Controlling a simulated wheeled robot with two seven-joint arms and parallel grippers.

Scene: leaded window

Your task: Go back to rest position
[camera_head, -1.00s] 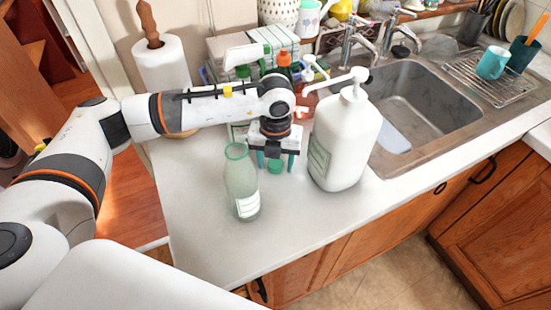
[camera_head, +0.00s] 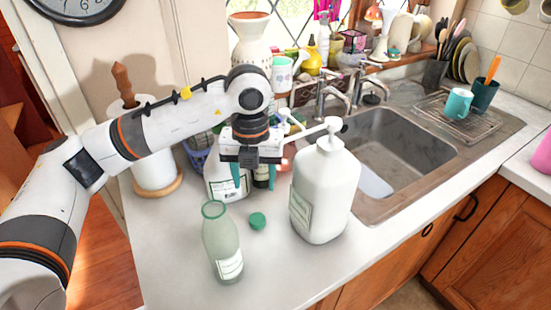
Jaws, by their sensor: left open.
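My left gripper (camera_head: 243,178) hangs above the worktop, its jaws pointing down, apart and empty. A small green cap (camera_head: 257,221) lies on the worktop below and in front of it. A clear green glass bottle (camera_head: 222,243) with an open mouth and a white label stands upright at the front left of the cap. A big white pump bottle (camera_head: 325,190) stands upright to the right of the gripper. My left arm reaches in from the left and hides part of the things behind it. My right gripper is out of view.
The white worktop (camera_head: 167,255) is clear at the front left. A paper towel roll (camera_head: 152,165) stands at the left. Other bottles (camera_head: 223,183) stand behind the gripper. A metal sink (camera_head: 390,142) lies to the right, with a drying rack (camera_head: 458,122) beyond it.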

